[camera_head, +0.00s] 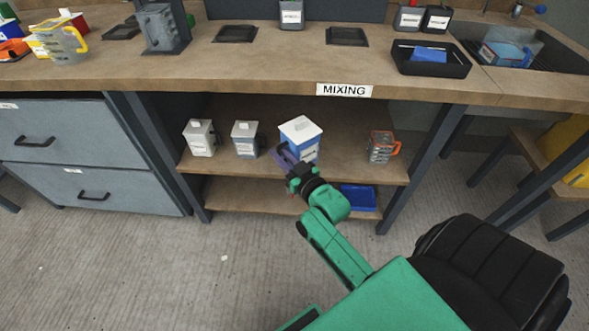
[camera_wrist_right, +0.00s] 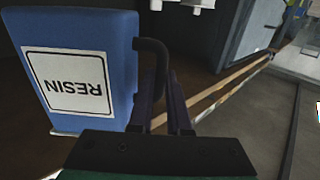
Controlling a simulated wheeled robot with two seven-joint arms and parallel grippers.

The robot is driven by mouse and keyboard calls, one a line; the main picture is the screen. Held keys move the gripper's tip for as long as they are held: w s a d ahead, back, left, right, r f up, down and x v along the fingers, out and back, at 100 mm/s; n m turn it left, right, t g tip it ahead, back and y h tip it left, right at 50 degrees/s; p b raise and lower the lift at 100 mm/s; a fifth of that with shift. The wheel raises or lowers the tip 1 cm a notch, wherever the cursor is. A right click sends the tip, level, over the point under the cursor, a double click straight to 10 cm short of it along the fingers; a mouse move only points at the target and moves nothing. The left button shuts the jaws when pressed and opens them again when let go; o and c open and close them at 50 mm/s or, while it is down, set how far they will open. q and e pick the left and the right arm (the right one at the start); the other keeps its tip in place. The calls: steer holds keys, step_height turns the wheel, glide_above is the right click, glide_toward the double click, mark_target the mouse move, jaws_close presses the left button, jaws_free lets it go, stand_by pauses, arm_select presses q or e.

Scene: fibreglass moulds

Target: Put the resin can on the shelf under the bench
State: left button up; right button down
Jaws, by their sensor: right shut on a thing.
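The resin can (camera_head: 303,143) is blue with a white lid and stands upright at the upper shelf (camera_head: 340,172) under the bench, below the MIXING label. My right gripper (camera_head: 286,160) reaches in from the front and is shut on the can's dark handle. In the right wrist view the can (camera_wrist_right: 120,60) fills the left side, with its RESIN label upside down, and the handle runs between the fingers (camera_wrist_right: 165,108). The can's base is partly hidden by my gripper, so I cannot tell whether it touches the shelf. My left gripper is not in view.
Two smaller containers, one white (camera_head: 200,138) and one grey (camera_head: 245,140), stand left of the can. A clear jug with an orange handle (camera_head: 380,148) stands to its right. A blue tray (camera_head: 358,198) lies on the lower shelf. Bench legs (camera_head: 420,155) flank the opening.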

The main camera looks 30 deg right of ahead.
steer(key=w+d+f+m+h+b, duration=0.25)
steer(key=w+d+f+b, duration=0.45)
steer(key=d+b, duration=0.4)
steer(key=w+d+r+m+h+b, duration=0.1)
steer(key=w+d+h+b, duration=0.15)
steer(key=d+b, duration=0.6)
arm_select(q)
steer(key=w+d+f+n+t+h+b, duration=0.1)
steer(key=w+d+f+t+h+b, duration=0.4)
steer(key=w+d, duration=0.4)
arm_select(e)
steer(key=shift+g+h, duration=0.3)
steer(key=shift+h, duration=0.1)
steer(key=f, duration=0.7)
steer(key=shift+s+a+p, duration=0.15)
steer(key=shift+s+p, duration=0.15)
steer(key=shift+f, duration=0.75)
steer(key=c, duration=0.9)
jaws_free()
steer(key=shift+f, duration=0.1)
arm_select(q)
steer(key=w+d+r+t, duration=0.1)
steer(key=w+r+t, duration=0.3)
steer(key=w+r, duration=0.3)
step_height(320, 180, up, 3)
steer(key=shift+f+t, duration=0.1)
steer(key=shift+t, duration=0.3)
arm_select(e)
steer(key=shift+o, duration=0.2)
